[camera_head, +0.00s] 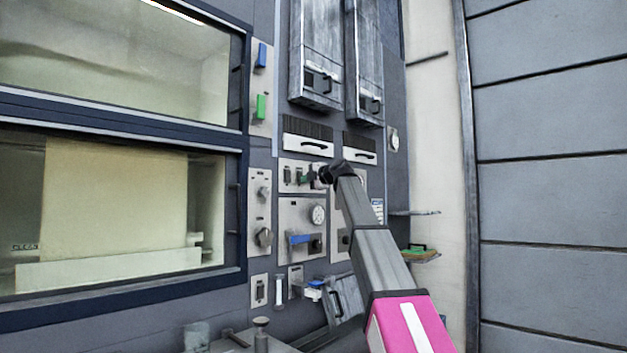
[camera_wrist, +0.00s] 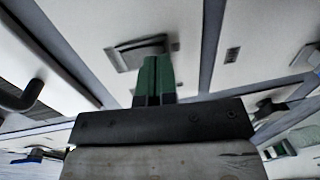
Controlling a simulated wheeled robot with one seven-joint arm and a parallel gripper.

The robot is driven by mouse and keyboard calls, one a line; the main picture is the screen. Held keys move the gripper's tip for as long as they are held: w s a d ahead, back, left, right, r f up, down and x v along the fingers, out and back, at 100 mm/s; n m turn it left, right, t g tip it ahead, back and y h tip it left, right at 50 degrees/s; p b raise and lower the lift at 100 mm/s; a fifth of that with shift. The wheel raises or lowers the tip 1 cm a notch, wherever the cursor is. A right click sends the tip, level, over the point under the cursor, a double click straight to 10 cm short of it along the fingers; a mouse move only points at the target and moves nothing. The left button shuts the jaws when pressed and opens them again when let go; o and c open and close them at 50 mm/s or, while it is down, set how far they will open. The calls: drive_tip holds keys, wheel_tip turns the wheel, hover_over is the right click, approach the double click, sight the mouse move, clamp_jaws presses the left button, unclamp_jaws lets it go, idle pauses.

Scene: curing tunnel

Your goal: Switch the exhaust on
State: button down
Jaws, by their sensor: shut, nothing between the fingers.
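A pale control panel (camera_head: 287,187) with small dark switches is on the wall in the middle of the head view. My gripper (camera_head: 310,176) is at the right part of this panel and covers some of it. In the wrist view my gripper's green fingers (camera_wrist: 156,68) are together, with nothing seen between them. Their tips overlap a dark switch plate (camera_wrist: 122,55) on a white panel; I cannot tell whether they touch it. No label is readable, so I cannot tell which control is the exhaust switch or its setting.
Below the panel are a round gauge (camera_head: 318,214) and a blue lever (camera_head: 299,239). Drawers with black handles (camera_head: 314,145) are above. A blue switch (camera_head: 262,55) and a green switch (camera_head: 261,107) are beside the window. Small shelves (camera_head: 420,256) stick out at right.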

drive_tip(key=shift+w+a, duration=0.2)
drive_tip(key=shift+a, duration=0.05)
drive_tip(key=shift+w+a+f, duration=0.1)
drive_tip(key=shift+w+a, duration=0.05)
idle(0.4)
